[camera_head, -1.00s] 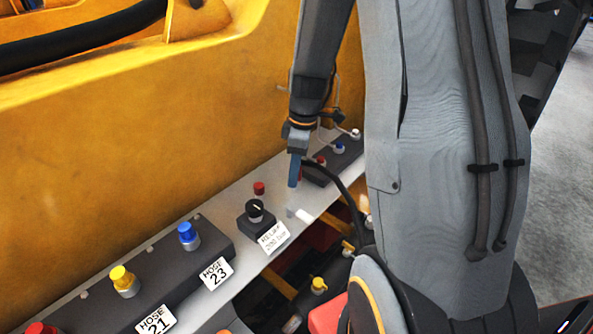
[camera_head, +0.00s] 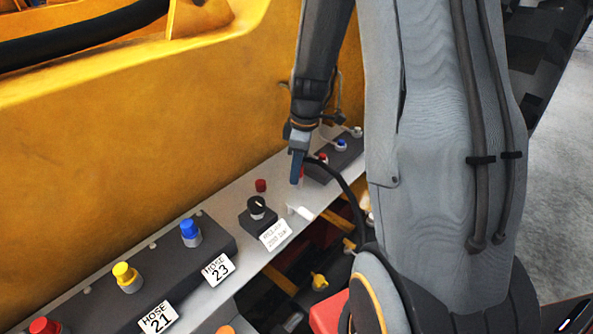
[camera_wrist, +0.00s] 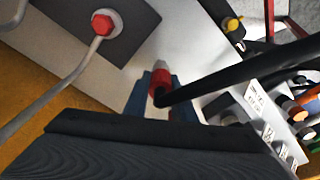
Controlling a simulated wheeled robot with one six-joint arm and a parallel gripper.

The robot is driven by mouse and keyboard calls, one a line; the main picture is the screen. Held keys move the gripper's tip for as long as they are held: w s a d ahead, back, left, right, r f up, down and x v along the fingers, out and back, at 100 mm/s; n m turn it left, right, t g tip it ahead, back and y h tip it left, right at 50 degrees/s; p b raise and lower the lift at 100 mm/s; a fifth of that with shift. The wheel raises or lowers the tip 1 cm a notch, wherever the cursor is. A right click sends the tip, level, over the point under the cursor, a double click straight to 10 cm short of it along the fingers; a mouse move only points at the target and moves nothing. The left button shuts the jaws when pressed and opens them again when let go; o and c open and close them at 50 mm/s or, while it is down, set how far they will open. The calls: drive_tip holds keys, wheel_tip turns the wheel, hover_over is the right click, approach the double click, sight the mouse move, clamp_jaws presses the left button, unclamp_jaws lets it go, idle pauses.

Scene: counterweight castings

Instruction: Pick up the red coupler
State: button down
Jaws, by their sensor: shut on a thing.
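The red coupler (camera_wrist: 160,77) is between the blue fingers of my gripper (camera_wrist: 161,92) in the wrist view, with a black hose (camera_wrist: 235,70) joined to it and running off to the right. My gripper is shut on the coupler. In the head view my gripper (camera_head: 297,168) points down over the grey shelf, and only a sliver of red shows beside its blue finger. The hose loops from it toward the lower right. I cannot tell from these frames whether the coupler's end touches the shelf.
A dark block (camera_head: 335,158) with red, blue and white fittings stands just behind the gripper. A small red cap (camera_head: 261,185) and a black dial (camera_head: 257,208) are left of it. A long block (camera_head: 150,275) carries colored fittings. A yellow wall (camera_head: 150,120) rises behind the shelf.

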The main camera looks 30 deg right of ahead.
wheel_tip(320, 180, up, 10)
drive_tip(key=shift+f+b, duration=0.1)
drive_tip(key=shift+b, duration=0.95)
